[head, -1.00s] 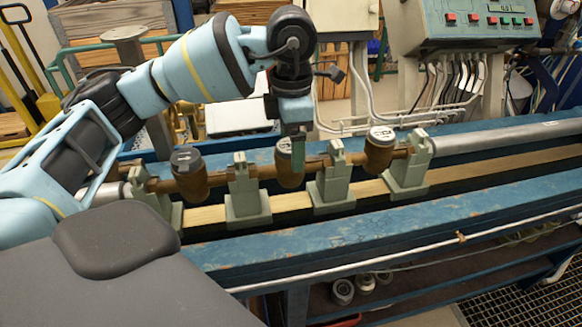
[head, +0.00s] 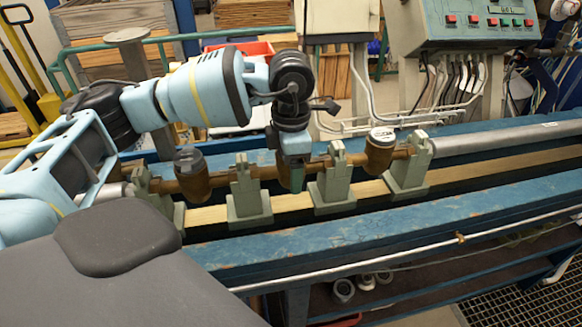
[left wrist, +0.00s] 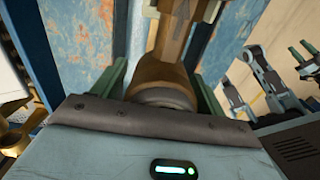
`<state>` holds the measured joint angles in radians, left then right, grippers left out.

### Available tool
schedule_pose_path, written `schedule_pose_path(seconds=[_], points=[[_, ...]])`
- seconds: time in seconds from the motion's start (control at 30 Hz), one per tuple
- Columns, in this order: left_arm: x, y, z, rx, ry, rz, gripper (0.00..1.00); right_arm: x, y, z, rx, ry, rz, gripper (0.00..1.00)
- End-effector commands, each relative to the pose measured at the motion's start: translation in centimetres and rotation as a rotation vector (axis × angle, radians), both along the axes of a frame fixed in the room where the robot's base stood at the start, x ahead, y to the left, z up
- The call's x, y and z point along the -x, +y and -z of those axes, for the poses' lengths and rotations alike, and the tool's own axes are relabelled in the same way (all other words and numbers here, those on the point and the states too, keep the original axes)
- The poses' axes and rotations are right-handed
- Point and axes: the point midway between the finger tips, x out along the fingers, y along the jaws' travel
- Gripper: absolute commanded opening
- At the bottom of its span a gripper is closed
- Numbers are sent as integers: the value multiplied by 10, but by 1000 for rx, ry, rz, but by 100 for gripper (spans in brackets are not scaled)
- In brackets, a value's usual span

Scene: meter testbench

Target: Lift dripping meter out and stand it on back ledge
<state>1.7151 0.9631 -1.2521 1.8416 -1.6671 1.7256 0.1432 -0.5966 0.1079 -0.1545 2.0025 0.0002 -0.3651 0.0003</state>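Three brown meters sit in a row on the bench: the left meter (head: 191,178), a middle meter (left wrist: 160,77) and the right meter (head: 380,152). No drip can be made out on any of them. My left gripper (head: 292,180) is lowered over the middle meter and mostly hides it in the head view. In the left wrist view the green fingers stand on both sides of the meter body, looking slightly apart from it. Firm contact cannot be made out. The blue back ledge (head: 490,133) runs behind the row. My right gripper is not in view.
Grey-green clamp stands (head: 246,197) flank the meters, close to my left gripper. A grey pipe (head: 500,137) extends to the right. A control panel (head: 480,25) and white conduits rise behind the bench. The blue front rail (head: 350,232) is clear.

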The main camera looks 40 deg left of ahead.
Motion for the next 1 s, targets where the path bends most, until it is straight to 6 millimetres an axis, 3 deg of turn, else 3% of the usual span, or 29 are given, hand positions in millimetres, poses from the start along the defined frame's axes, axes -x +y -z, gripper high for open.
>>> schedule_pose_path(seconds=[0.07, 0.47, 0.77, 1.0], points=[[0, 0, 0, 0, 0, 0, 62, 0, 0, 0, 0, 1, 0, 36], [0, 0, -1, 0, 0, 0, 10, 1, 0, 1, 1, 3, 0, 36], [-1, 0, -6, 1, -4, -1, 9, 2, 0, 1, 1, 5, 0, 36], [-2, 0, -39, 2, -9, -1, 9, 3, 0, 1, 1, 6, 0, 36]])
